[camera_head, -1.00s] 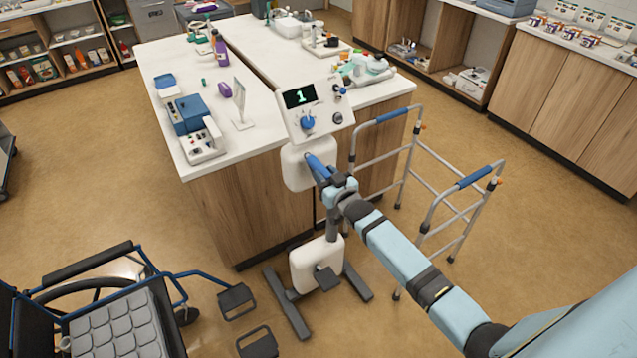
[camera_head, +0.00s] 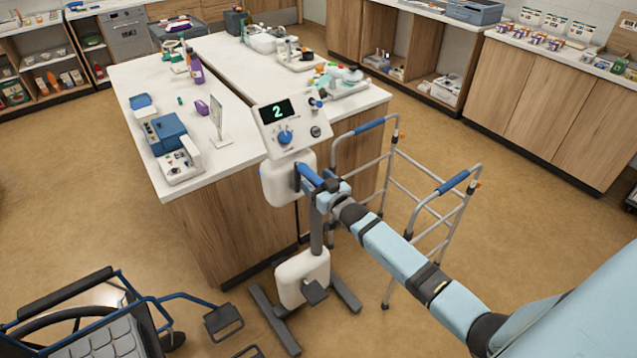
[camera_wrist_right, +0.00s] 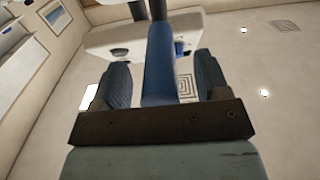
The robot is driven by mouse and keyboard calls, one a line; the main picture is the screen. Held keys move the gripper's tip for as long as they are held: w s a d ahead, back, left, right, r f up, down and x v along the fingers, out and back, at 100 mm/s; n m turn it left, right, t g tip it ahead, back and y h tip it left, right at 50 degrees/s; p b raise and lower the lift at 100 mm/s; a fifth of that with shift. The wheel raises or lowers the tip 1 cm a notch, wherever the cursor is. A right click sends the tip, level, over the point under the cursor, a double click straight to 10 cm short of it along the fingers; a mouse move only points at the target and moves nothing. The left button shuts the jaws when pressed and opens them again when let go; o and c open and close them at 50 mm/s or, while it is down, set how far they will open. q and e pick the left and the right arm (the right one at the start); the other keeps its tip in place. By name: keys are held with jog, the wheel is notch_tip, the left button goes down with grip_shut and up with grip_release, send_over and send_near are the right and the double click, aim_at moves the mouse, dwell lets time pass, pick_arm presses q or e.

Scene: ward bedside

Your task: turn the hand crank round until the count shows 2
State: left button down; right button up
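The hand crank unit is a white machine on a grey post, its tilted console (camera_head: 300,115) facing me. The display (camera_head: 277,111) shows a green 2. Below the console, the blue crank handle (camera_head: 311,174) sticks out from the white housing (camera_head: 280,185). My right gripper (camera_head: 329,185) is at the handle. In the right wrist view the blue handle (camera_wrist_right: 158,65) lies between the two dark fingers of the right gripper (camera_wrist_right: 160,85), with a visible gap on each side, so the gripper looks open around it. My left gripper is not in view.
A walker (camera_head: 425,205) stands close to the right of the crank unit. A white-topped counter (camera_head: 225,150) with several items stands behind it. A wheelchair (camera_head: 90,320) is at the lower left. Open floor lies at the right.

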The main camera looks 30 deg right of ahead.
jog(key=shift+w+r, duration=0.4)
jog(key=shift+r, duration=0.4)
jog(key=shift+s+a+f, duration=0.15)
jog(key=shift+s+f, duration=0.5)
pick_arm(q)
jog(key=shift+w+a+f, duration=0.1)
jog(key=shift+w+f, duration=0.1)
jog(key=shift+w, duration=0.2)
pick_arm(e)
jog(key=s, duration=0.4)
jog(key=shift+s+d+f, duration=0.15)
jog(key=shift+s+d, duration=0.1)
jog(key=shift+s, duration=0.1)
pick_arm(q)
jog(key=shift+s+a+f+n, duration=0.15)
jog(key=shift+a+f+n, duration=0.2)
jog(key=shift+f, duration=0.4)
pick_arm(e)
jog(key=s+a+f+g, duration=0.2)
jog(key=s+a, duration=0.3)
jog(key=s, duration=0.4)
jog(key=s+a+f+n+g+y, duration=0.1)
jog(key=s+a+f, duration=0.4)
jog(key=s, duration=0.5)
jog(key=s+a+f+g, duration=0.4)
jog(key=s+a, duration=0.2)
jog(key=s, duration=0.4)
jog(key=shift+s+a+n+y, duration=0.2)
jog(key=shift+a+n+y, duration=0.1)
jog(key=shift+a, duration=0.1)
